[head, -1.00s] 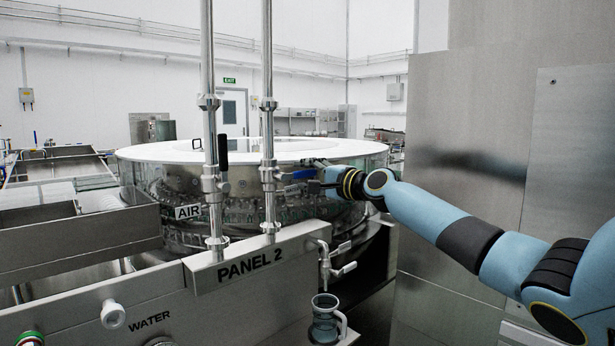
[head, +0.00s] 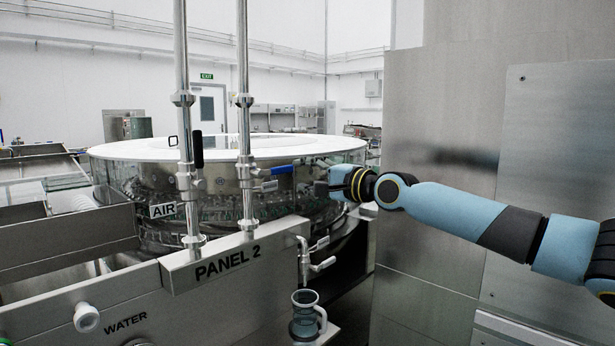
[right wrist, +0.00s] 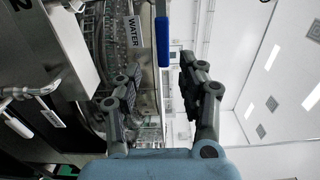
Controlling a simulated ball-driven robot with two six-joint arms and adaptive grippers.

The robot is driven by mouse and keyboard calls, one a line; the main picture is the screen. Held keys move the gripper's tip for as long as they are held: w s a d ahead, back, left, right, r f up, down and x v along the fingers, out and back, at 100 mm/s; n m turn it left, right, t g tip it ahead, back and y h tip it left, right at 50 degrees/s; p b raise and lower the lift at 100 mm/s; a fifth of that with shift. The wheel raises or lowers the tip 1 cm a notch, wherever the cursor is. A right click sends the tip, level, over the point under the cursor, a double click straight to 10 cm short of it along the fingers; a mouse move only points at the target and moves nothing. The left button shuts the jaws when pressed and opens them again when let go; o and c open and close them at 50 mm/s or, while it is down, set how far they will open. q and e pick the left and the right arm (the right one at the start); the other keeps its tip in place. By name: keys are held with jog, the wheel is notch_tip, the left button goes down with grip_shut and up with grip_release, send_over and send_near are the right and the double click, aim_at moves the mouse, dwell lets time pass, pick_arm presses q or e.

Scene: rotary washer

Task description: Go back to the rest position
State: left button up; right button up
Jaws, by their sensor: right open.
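My right arm reaches in from the right in the head view, and its gripper (head: 322,188) is beside the rotary washer (head: 215,148), to the right of the pipe with the blue lever (head: 281,170). In the right wrist view the two fingers of this gripper (right wrist: 160,90) are apart with nothing between their tips. The blue lever (right wrist: 162,40) shows beyond the fingers there, apart from them, near a WATER label (right wrist: 133,32). My left gripper is not in view.
Two upright pipes (head: 244,100) rise from PANEL 2 (head: 228,262). The left pipe has a black lever (head: 198,149). A small tap (head: 306,262) sits above a jug (head: 306,316). A tall steel wall (head: 460,130) stands behind my right arm.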

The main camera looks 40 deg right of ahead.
dwell(0.4)
jog(key=s+a+f+g+h+b, duration=0.1)
jog(key=s+f+g+b, duration=0.35)
jog(key=f, duration=1.15)
jog(key=s+a+f+g+p, duration=0.15)
jog(key=s+f, duration=0.55)
jog(key=f, duration=0.9)
jog(key=s+a+f+g+h+b, duration=0.1)
jog(key=s+f+g+b, duration=0.35)
jog(key=f, duration=1.25)
jog(key=s+a+f+n+g, duration=0.1)
jog(key=s+a+f+n, duration=0.25)
jog(key=s+f, duration=0.65)
jog(key=s+a+f+n+g, duration=0.1)
jog(key=s+a+f+n, duration=0.3)
jog(key=s+f, duration=0.6)
jog(key=s+a+f+n+g, duration=0.1)
jog(key=s+a+f+n, duration=0.1)
jog(key=s, duration=0.5)
jog(key=s+a+f+n+g, duration=0.1)
jog(key=s+a+n+g, duration=0.1)
jog(key=s+n, duration=0.3)
jog(key=s+a+f+n+g+b, duration=0.1)
jog(key=s+a+f+n, duration=0.1)
jog(key=s, duration=0.7)
jog(key=shift+s+a+f+n+g, duration=0.3)
jog(key=shift+a+f+n+g, duration=0.05)
jog(key=shift+a+n, duration=0.35)
